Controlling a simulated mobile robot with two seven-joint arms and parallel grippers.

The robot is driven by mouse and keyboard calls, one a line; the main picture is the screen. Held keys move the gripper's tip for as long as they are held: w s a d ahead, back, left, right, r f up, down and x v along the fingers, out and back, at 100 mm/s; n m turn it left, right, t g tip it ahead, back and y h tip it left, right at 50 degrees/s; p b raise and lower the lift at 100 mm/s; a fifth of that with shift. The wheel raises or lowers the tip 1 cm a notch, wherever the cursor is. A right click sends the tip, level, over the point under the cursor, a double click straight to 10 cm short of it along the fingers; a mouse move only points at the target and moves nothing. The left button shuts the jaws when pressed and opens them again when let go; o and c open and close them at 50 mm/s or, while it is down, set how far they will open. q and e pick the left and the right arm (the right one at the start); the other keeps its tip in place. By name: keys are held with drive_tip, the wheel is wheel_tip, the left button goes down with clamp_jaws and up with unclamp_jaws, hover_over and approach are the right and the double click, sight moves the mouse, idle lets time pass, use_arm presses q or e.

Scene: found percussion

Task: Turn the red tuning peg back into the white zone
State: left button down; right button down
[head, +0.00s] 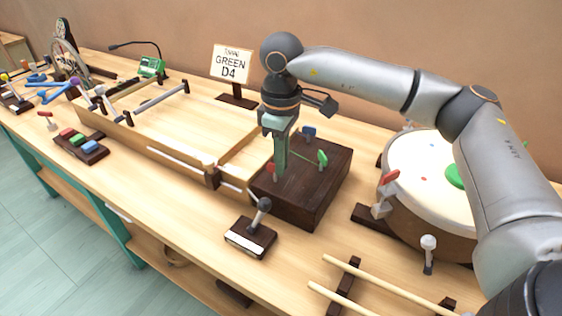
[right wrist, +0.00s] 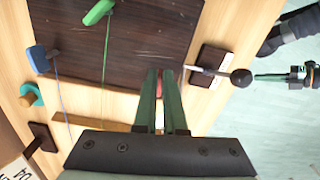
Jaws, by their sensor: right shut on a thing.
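The dark wooden tuning block (head: 315,190) stands on the bench with a blue peg (head: 309,132), a green peg (head: 322,158) and a red peg (head: 272,168). My right gripper (head: 279,175) points down and is shut on the red peg. The fingers hide most of this peg; a bit of red (right wrist: 159,84) shows between them in the right wrist view. The white zone cannot be made out by the red peg. My left gripper (right wrist: 272,77) appears at the right of the right wrist view, too small to read its jaws.
A lever on a dark base (head: 250,237) stands close in front of the block. A drum (head: 425,215) is to the right, with wooden sticks (head: 385,285) in front. A long wooden frame (head: 180,125) lies left, and a "GREEN D4" sign (head: 231,64) stands behind.

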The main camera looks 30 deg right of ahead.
use_arm(q)
drive_tip(key=shift+s+f, duration=0.1)
idle(0.3)
use_arm(e)
drive_tip(key=c, duration=1.1)
unclamp_jaws()
drive_tip(key=shift+o, duration=0.5)
use_arm(q)
drive_tip(key=shift+w, duration=0.2)
